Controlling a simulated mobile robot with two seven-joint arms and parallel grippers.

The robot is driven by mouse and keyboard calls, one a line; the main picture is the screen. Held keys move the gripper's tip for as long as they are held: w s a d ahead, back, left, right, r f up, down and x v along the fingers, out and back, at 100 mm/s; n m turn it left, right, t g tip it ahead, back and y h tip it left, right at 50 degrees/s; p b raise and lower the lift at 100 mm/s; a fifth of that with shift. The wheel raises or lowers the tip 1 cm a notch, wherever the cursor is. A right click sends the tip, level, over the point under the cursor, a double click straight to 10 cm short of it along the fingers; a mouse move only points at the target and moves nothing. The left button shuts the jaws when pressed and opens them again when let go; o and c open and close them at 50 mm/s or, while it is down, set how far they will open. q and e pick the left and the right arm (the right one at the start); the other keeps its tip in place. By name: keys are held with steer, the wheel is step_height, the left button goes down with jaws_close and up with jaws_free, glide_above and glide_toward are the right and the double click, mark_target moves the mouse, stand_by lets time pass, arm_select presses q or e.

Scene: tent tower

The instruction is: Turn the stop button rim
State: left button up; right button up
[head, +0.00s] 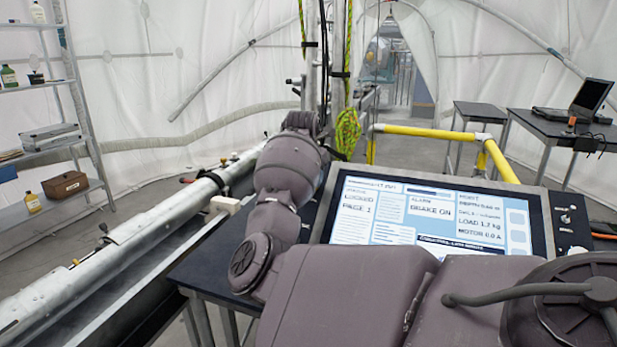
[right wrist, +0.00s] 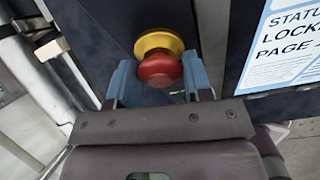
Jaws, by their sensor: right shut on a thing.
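The stop button has a red cap (right wrist: 159,71) above a yellow collar (right wrist: 157,42) on a dark panel, seen in the right wrist view. My right gripper (right wrist: 160,77) has its two blue-grey fingers on either side of the red cap, shut on its rim. In the head view the button and the gripper's fingers are hidden behind my right arm. My left gripper is not in view.
A long metal rail (head: 130,240) runs along the left. Yellow railing (head: 435,133) stands behind the console. A laptop (head: 585,100) sits on a table at right.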

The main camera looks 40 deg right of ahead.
steer(key=shift+m+b, duration=0.55)
steer(key=shift+m, duration=0.65)
steer(key=m+t+b, duration=0.1)
steer(key=m, duration=0.2)
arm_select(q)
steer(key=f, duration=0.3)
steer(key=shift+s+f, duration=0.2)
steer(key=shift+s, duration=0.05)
arm_select(e)
steer(key=shift+m, duration=0.3)
steer(key=shift+s+b, duration=0.1)
steer(key=shift+b, duration=0.2)
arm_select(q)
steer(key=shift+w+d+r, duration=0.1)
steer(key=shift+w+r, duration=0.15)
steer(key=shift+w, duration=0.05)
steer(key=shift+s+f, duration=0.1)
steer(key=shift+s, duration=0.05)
